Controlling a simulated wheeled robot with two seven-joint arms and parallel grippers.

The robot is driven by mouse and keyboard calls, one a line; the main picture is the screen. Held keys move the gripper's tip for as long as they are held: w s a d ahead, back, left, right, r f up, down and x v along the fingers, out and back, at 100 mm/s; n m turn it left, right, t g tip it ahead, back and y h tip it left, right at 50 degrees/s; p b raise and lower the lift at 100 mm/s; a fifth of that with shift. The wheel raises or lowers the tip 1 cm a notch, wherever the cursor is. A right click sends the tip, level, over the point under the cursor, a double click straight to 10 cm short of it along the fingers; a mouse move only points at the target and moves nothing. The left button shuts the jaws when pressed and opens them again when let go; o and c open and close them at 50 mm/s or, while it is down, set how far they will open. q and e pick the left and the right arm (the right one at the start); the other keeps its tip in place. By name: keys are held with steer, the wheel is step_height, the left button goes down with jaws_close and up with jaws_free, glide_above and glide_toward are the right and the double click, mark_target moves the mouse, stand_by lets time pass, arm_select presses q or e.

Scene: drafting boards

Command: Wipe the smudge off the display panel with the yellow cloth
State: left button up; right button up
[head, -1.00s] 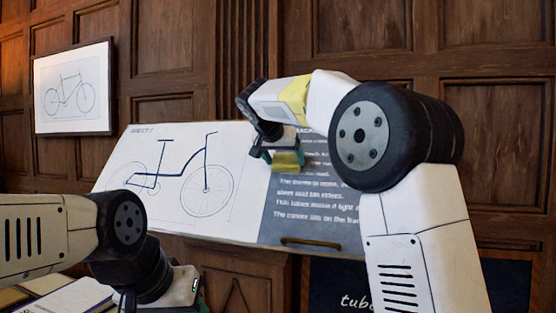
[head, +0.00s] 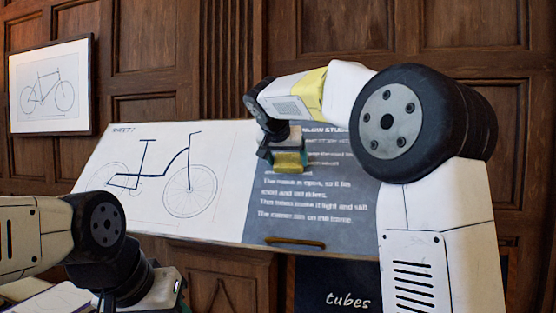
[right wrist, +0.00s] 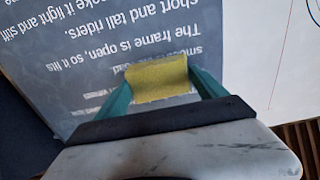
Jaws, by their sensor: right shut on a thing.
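The display panel (head: 320,235) is a grey area with white lettering on the right of a tilted drafting board. My right gripper (head: 287,152) is shut on the yellow cloth (head: 290,162), which lies against or just over the panel's lettering near its left part. The right wrist view shows the cloth (right wrist: 158,80) between the green fingers, over the panel (right wrist: 70,90). A faint pale haze blurs the letters beside the cloth; I cannot make out the smudge's edges. My left gripper (head: 172,290) is low at left, its fingers mostly hidden.
The board's left part is a white sheet (head: 235,160) with a bicycle drawing. A brass handle (head: 295,242) is on its lower edge. A framed drawing (head: 50,90) hangs on the panelled wall (head: 160,50).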

mark_target(265, 165)
steer(key=shift+s+d, duration=0.3)
steer(key=shift+d, duration=0.7)
steer(key=shift+s+d, duration=0.35)
steer(key=shift+d, duration=0.65)
steer(key=shift+s+d, duration=0.3)
steer(key=shift+d, duration=0.7)
steer(key=shift+w+a, duration=0.7)
steer(key=shift+a, duration=1.5)
steer(key=shift+w+a, duration=0.75)
steer(key=shift+a, duration=1.5)
steer(key=shift+w+a, duration=0.7)
steer(key=shift+a, duration=1.5)
steer(key=shift+s, duration=0.1)
steer(key=shift+v, duration=2.95)
steer(key=v, duration=0.3)
steer(key=shift+d, duration=0.1)
